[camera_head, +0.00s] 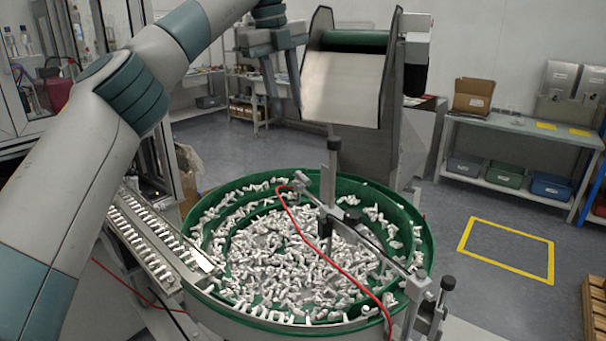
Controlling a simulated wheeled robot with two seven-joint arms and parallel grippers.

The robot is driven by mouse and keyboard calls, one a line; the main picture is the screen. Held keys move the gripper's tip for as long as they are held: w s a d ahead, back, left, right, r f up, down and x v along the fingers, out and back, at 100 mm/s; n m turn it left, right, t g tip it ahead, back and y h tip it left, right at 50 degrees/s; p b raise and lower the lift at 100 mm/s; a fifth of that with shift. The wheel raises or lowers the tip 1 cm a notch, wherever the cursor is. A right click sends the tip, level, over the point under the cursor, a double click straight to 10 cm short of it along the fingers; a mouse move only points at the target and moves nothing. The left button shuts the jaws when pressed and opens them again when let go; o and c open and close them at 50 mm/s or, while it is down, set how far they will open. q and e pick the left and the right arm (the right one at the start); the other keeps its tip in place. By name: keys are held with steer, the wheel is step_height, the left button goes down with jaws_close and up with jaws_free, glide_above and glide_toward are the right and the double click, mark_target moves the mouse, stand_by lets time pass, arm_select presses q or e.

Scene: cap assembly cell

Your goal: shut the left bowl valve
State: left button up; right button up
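The green bowl feeder (426,240) stands in the middle, filled with small white-grey parts. A red hose (318,240) runs over the bowl. Metal posts with black knobs stand at the bowl, one at the centre (334,145) and one at the front right (447,284). I cannot tell a bowl valve apart from these fittings. My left arm comes in from the left, and my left gripper (285,100) hangs above and behind the bowl, beside the hopper. Its two fingers point down, spread apart, with nothing seen between them. My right gripper is not in view.
A hopper with a pale metal front (342,88) stands behind the bowl. A linear track (150,240) with parts joins the bowl at the left. A bench (520,130) with bins stands at the back right.

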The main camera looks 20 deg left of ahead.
mark_target(302, 175)
arm_select(q)
steer(key=shift+f, duration=0.2)
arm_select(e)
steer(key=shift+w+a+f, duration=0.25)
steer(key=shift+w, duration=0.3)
